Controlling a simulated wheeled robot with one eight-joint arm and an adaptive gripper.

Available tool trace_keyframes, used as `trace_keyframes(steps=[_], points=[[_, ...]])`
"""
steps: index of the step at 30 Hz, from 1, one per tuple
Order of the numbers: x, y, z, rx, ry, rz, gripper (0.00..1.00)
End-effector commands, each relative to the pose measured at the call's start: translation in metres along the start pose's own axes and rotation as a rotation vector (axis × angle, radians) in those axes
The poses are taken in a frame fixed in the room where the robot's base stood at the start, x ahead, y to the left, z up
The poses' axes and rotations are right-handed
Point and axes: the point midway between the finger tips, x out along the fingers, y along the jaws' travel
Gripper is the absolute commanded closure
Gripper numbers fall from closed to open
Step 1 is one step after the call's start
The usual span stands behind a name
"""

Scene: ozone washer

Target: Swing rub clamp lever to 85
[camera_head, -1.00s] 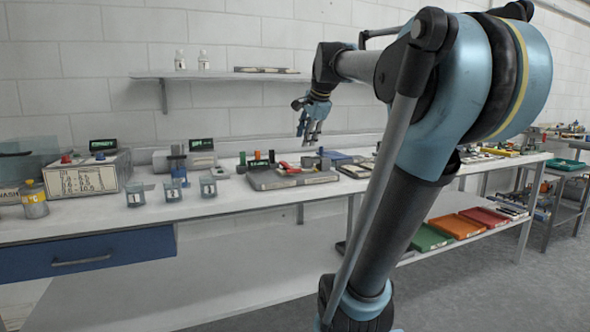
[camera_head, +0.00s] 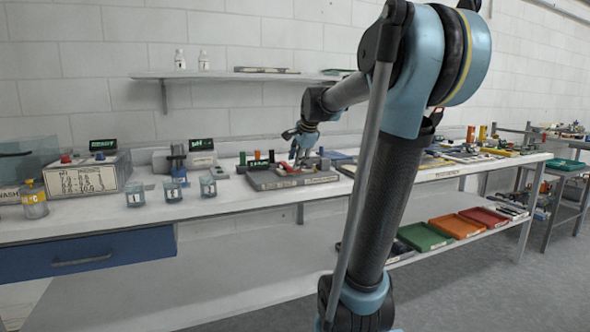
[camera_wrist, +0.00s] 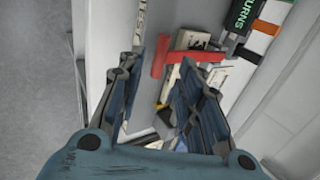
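A red lever-like part (camera_wrist: 160,56), which looks like the rub clamp lever, shows in the wrist view around my fingertips. Its red body also shows in the head view (camera_head: 289,168), on a grey fixture (camera_head: 262,183) on the bench. My gripper (camera_head: 300,154) is directly above this fixture, pointing down. In the wrist view my gripper (camera_wrist: 172,62) has its two fingers apart, with a clear gap between them. The fingers cover part of the red piece and the fixture. I cannot tell whether a finger touches the red part, nor read its angle.
Green posts (camera_head: 257,156) stand behind the fixture. A dark display reading "TURNS" (camera_wrist: 241,14) and an orange block (camera_wrist: 265,27) are close by in the wrist view. Small numbered jars (camera_head: 171,192) stand to the left. A shelf (camera_head: 220,76) hangs on the wall behind.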

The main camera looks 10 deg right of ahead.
Motion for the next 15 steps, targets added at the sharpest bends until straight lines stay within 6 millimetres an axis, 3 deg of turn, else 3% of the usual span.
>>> trace_keyframes(steps=[6, 15], points=[[0.029, 0.000, 0.000, -0.001, 0.000, 0.000, 0.67], [0.042, 0.000, 0.000, -0.001, 0.000, 0.000, 0.67]])
